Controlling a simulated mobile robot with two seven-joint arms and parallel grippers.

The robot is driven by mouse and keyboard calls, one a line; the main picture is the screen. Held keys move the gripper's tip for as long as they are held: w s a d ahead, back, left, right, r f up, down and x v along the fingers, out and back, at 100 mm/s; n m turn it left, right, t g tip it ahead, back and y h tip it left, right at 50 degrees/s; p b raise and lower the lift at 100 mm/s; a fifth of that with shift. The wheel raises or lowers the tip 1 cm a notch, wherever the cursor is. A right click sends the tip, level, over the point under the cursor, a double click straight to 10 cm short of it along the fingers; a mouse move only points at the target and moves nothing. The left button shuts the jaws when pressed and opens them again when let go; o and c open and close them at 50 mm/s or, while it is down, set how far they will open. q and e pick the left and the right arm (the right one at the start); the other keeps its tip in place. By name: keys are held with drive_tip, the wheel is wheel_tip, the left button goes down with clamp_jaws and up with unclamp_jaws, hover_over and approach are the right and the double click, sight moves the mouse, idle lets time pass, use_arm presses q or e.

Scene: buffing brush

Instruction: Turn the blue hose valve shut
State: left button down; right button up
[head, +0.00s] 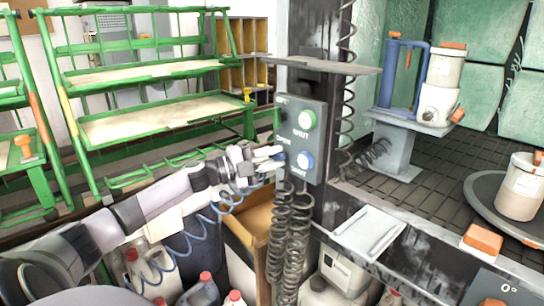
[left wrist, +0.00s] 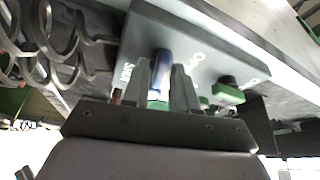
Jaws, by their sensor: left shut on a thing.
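A grey panel (head: 311,145) on the dark post carries the blue hose valve (head: 304,161) low down, with a green knob (head: 306,120) above it. White lettering, including "SHUT", is on the panel. My left gripper (head: 279,155) reaches in from the left at the blue valve. In the left wrist view, my left gripper (left wrist: 169,88) has its two fingers on either side of the blue valve (left wrist: 162,62) and is shut on it. The fingers partly hide the valve, and I cannot tell its turn angle. My right gripper is not in view.
Dark coiled hoses (head: 289,240) hang below the panel, and more coils run up the post. A metal shelf (head: 322,65) juts out above the panel. A green rack (head: 150,120) stands at the left. Jugs (head: 200,291) stand below my arm.

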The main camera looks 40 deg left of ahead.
use_arm(q)
drive_tip(key=shift+m+g, duration=0.4)
drive_tip(key=shift+m, duration=0.8)
drive_tip(key=shift+p, duration=0.3)
drive_tip(key=c, duration=1.1)
unclamp_jaws()
drive_tip(key=shift+s, duration=0.1)
drive_tip(key=shift+v, duration=3.5)
drive_tip(key=shift+r, duration=0.1)
